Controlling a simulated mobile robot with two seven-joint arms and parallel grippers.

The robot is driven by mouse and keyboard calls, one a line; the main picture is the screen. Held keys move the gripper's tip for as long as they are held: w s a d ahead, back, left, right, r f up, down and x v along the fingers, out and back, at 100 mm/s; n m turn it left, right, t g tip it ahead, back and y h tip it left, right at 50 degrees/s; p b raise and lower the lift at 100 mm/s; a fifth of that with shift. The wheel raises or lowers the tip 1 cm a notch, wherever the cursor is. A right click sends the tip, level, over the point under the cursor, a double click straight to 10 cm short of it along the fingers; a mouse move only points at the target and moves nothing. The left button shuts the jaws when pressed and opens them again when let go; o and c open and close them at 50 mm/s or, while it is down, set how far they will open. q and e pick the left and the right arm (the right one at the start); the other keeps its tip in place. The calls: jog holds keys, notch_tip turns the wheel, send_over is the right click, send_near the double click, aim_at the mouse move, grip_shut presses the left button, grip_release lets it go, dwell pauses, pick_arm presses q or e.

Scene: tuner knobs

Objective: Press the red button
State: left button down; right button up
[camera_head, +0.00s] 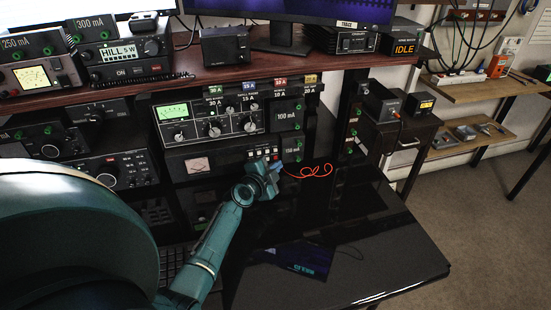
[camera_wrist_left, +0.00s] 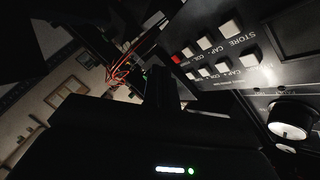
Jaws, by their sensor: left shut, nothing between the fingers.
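The red button (camera_wrist_left: 176,60) shows in the left wrist view at the left end of the upper row of white buttons (camera_wrist_left: 205,43). These sit on a black tuner panel (camera_head: 228,158) on the lower shelf in the head view. My left gripper (camera_head: 275,167) is right in front of this button group, at its lower right. In the left wrist view, the dark gripper (camera_wrist_left: 165,92) is just below the red button; I cannot tell whether it touches the panel. It looks shut and empty. My right gripper is in neither view.
A tuner with a green meter and knobs (camera_head: 210,122) sits directly above. A loose red cable (camera_head: 312,171) lies to the right of my left gripper. The glossy black desk (camera_head: 360,235) below has free room. A round knob (camera_wrist_left: 290,118) is at right in the wrist view.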

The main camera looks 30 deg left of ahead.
pick_arm(q)
jog(key=shift+w+a+b, duration=0.3)
jog(key=shift+b, duration=0.05)
jog(key=shift+w+a+b, duration=0.2)
jog(key=shift+a+b, duration=0.1)
dwell(0.7)
jog(key=shift+d, duration=0.1)
jog(key=shift+s+d+p, duration=0.35)
jog(key=shift+s+d, duration=0.15)
dwell(0.4)
jog(key=shift+s+d+r+p, duration=0.1)
jog(key=shift+s+d+p, duration=1.1)
jog(key=shift+d, duration=0.25)
jog(key=shift+s+d, duration=0.45)
